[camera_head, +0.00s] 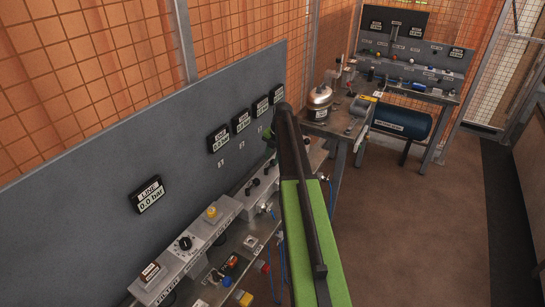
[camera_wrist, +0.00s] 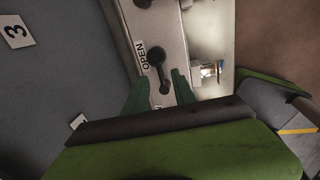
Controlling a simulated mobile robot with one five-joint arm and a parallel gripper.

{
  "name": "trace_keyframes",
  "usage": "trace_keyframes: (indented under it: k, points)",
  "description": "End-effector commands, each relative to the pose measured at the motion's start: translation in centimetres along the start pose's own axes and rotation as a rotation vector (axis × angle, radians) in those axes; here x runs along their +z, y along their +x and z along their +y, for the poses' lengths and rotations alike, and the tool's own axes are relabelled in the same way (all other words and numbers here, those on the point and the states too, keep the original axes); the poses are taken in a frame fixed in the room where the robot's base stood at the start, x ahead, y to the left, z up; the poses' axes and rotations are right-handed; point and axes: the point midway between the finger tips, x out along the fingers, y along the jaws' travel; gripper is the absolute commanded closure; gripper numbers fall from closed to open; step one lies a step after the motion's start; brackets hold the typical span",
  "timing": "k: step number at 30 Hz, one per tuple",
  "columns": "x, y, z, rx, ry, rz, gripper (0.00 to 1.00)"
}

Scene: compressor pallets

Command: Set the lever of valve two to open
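My gripper (camera_wrist: 160,77) is open, with one green finger on each side of the handle and gaps visible on both sides. A sign with 3 (camera_wrist: 16,31) is on the panel at upper left; a second sign (camera_wrist: 77,122) is cut off by my gripper, its number unreadable. In the head view my gripper (camera_head: 269,136) is mostly hidden behind my arm.
A grey back panel (camera_head: 95,220) with several pressure displays stands along the left. A bench below it carries a dial box (camera_head: 186,243) and small fittings. A brass-and-metal fitting (camera_wrist: 208,71) is right of the lever. Open floor (camera_head: 430,210) lies to the right.

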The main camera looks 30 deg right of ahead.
Motion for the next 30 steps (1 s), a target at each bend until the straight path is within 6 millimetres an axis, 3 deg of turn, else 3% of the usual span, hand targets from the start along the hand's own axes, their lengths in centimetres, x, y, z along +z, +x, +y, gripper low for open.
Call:
trace_keyframes:
  k: [1, 16, 21, 30]
  points:
    - [0.0, -2.2, 0.2, 0.0, 0.0, 0.0, 0.68]
    - [0.1, -13.3, 0.3, 0.001, 0.0, -0.001, 0.68]
    - [0.1, -14.6, 0.3, 0.001, 0.0, -0.001, 0.68]
    - [0.1, -14.3, 0.2, 0.001, 0.0, -0.001, 0.68]
